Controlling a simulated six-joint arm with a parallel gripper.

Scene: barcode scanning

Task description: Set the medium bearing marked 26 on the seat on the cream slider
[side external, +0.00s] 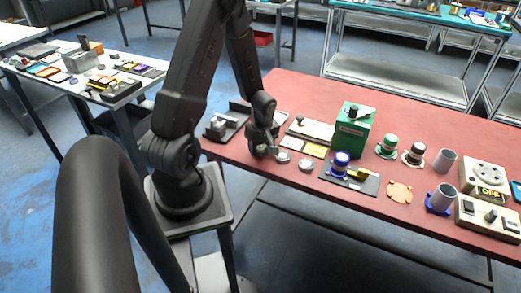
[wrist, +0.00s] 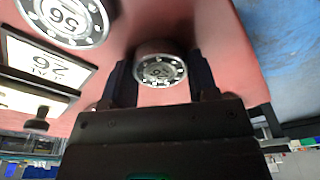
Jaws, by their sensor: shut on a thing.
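My gripper (side external: 263,150) is low over the left part of the red table. In the wrist view its dark fingers (wrist: 163,75) are shut on a ringed metal bearing (wrist: 160,70); I cannot read its mark surely. A larger-looking bearing (wrist: 65,18) with a two-digit mark lies at the upper left of the wrist view. Two loose bearings, one nearer my gripper (side external: 283,157) and one further right (side external: 305,165), show in the side view. A cream plate with a black knob (side external: 312,129) lies behind them and looks like the cream slider. Its seat cannot be made out.
A yellow-and-white card (side external: 316,150) and another card (side external: 293,145) lie by the bearings. A black fixture (side external: 226,123) is left of my gripper. A green box (side external: 352,130) and a dark plate with a blue knob (side external: 345,172) stand to the right.

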